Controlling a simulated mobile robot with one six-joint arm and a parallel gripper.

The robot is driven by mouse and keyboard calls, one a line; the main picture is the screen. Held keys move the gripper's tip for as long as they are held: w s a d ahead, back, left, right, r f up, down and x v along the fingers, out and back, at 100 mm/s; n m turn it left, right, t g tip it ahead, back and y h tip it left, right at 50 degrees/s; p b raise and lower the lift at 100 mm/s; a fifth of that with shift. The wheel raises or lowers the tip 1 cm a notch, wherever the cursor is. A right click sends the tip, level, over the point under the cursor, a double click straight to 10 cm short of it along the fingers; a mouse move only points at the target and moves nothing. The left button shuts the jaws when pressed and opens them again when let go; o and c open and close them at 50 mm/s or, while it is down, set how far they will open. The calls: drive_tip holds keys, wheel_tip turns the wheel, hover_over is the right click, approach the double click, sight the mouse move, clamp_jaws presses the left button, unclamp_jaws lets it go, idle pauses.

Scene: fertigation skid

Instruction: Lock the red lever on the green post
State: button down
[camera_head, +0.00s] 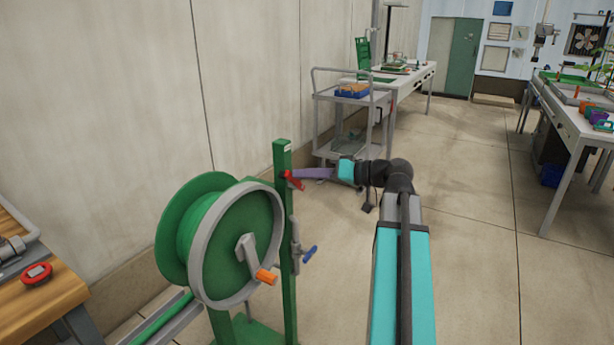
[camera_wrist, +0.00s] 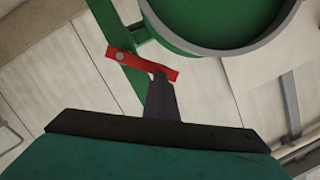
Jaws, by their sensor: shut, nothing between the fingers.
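The green post (camera_head: 288,225) stands upright beside the hose reel. The red lever (camera_head: 293,181) sits near its top, sloping down to the right from the post. In the wrist view the red lever (camera_wrist: 140,64) runs from a grey pivot on the green post (camera_wrist: 126,70) to a free end at my fingertips. My gripper (camera_head: 298,174) reaches in from the right, with its narrow fingers shut and empty. In the wrist view my gripper (camera_wrist: 160,80) is at the lever's free end; I cannot tell whether they touch.
A green hose reel (camera_head: 232,235) with an orange crank handle (camera_head: 266,276) stands left of the post. A blue handle (camera_head: 310,254) juts from the post lower down. A grey cart (camera_head: 345,108) stands behind. The floor to the right is clear.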

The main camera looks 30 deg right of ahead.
drive_tip(key=shift+a+f+n+h+b, duration=0.3)
drive_tip(key=shift+a+n+b, duration=0.4)
drive_tip(key=shift+b, duration=0.25)
idle(1.1)
drive_tip(key=shift+d+r, duration=0.1)
drive_tip(key=shift+r, duration=0.05)
drive_tip(key=s+d+r+p, duration=0.2)
drive_tip(key=s+d+r, duration=0.2)
drive_tip(key=s+d, duration=0.3)
drive_tip(key=shift+d+r, duration=0.4)
drive_tip(key=shift+d, duration=0.4)
drive_tip(key=shift+s, duration=0.1)
